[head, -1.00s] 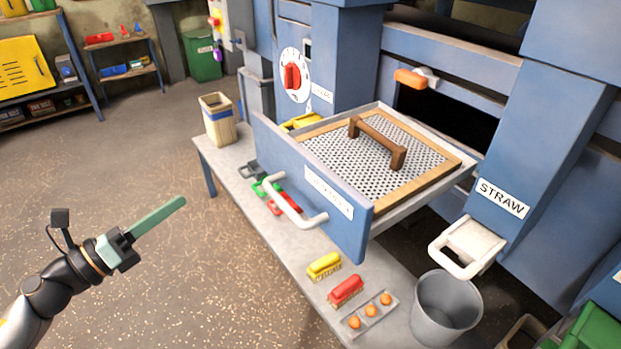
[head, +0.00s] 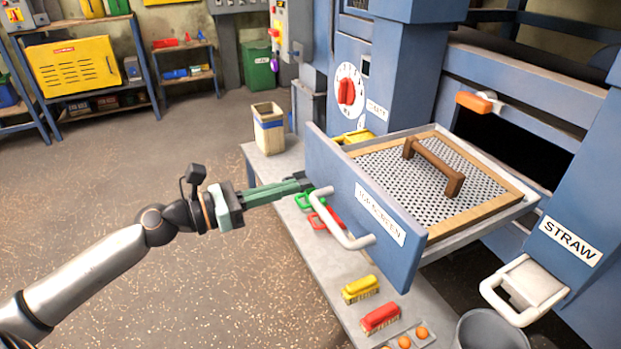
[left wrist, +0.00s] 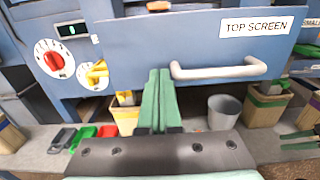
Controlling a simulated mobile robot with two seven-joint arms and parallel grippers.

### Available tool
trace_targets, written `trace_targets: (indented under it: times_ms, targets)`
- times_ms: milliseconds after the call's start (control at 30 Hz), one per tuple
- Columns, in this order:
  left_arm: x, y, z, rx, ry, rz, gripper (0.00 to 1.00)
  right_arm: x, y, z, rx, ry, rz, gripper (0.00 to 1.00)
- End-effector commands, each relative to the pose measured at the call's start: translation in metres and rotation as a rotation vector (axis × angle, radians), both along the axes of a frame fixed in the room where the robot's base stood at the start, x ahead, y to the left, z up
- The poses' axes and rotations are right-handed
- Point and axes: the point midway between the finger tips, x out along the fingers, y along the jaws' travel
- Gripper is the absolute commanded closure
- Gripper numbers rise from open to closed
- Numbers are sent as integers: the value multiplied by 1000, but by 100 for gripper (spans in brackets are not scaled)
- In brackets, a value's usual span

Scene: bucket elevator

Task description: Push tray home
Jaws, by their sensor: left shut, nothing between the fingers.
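The tray is a pulled-out drawer with a blue front panel (head: 330,170) labelled TOP SCREEN and a white bar handle (head: 345,225). It holds a wood-framed mesh screen (head: 400,180) with a brown grip. My left gripper (head: 308,182) has green fingers, shut and empty, pointing at the panel near the handle's left end. In the left wrist view the fingers (left wrist: 158,78) rise in front of the panel (left wrist: 200,35), left of the handle (left wrist: 220,70). Whether the tips touch the panel is unclear.
A grey bucket (head: 490,330) stands below the STRAW chute (head: 525,290). The floor at left is clear.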

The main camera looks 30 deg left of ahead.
Motion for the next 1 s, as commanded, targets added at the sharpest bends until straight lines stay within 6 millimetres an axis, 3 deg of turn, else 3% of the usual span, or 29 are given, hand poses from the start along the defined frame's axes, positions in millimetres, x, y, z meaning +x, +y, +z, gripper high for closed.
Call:
trace_targets:
  times_ms: [500, 1000]
  targets:
    - [39, -29, 2, -1, -1, 1, 100, 1, 2, 11, 2, 5, 0, 50]
    - [42, -33, 0, 0, 0, 0, 100, 5, 5, 14, 9, -5, -1, 50]
